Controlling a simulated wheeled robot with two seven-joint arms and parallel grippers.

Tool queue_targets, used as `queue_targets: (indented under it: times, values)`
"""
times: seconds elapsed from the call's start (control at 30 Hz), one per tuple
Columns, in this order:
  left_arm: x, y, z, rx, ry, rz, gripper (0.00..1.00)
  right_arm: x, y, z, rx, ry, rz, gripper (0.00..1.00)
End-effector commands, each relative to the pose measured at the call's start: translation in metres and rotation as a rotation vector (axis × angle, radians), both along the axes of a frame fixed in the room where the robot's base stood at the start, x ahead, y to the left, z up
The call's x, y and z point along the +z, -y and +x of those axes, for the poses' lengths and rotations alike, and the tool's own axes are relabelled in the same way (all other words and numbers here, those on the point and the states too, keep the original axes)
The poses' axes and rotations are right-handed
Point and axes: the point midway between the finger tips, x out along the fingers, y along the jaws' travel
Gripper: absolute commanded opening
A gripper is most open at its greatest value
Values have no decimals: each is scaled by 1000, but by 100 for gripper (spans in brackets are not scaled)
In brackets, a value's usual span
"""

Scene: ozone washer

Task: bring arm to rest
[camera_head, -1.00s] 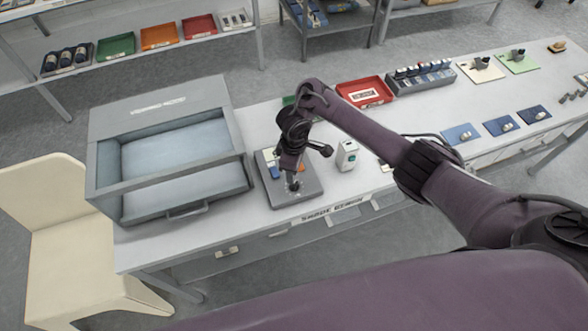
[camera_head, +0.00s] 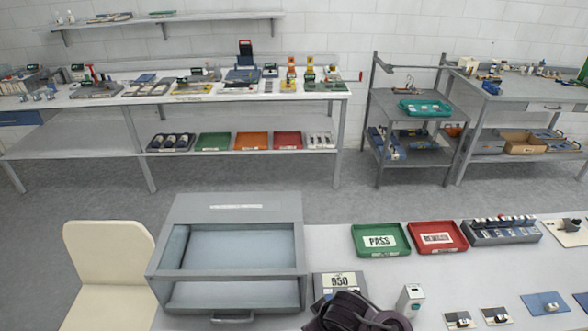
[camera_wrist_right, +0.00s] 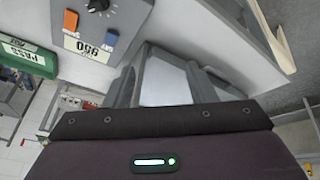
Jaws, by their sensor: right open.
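My right gripper (camera_wrist_right: 163,82) shows in the right wrist view with its two grey fingers apart and nothing between them but a pale surface beyond. In the head view only a dark part of my right arm (camera_head: 355,313) shows at the bottom edge, in front of the grey control box (camera_head: 340,285) whose display reads 950. That box also shows in the right wrist view (camera_wrist_right: 98,30), with an orange button, a blue button and a black knob. The gripper is apart from it. My left gripper is in neither current view.
A cream chair (camera_head: 108,262) is at the left.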

Motion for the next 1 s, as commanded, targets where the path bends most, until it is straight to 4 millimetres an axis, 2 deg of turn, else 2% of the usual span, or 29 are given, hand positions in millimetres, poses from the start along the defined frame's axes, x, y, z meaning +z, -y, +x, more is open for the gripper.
queue_targets:
  times: [0.03,0.3,0.5,0.73,0.77,0.8,1.0]
  values:
    - [0,0,0,0,0,0,0,11,12,-16,-66,-4,15,51]
    - [0,0,0,0,0,0,0,51,72,-66,-303,-41,28,51]
    - [0,0,0,0,0,0,0,72,104,-98,-414,-78,31,51]
    - [0,0,0,0,0,0,0,92,132,-130,-512,-117,34,51]
    - [-1,0,0,0,0,0,0,92,135,-133,-520,-121,32,51]
    - [-5,0,0,0,0,0,0,77,133,-128,-515,-124,30,51]
    - [-14,0,0,0,0,0,0,29,131,-119,-512,-136,26,51]
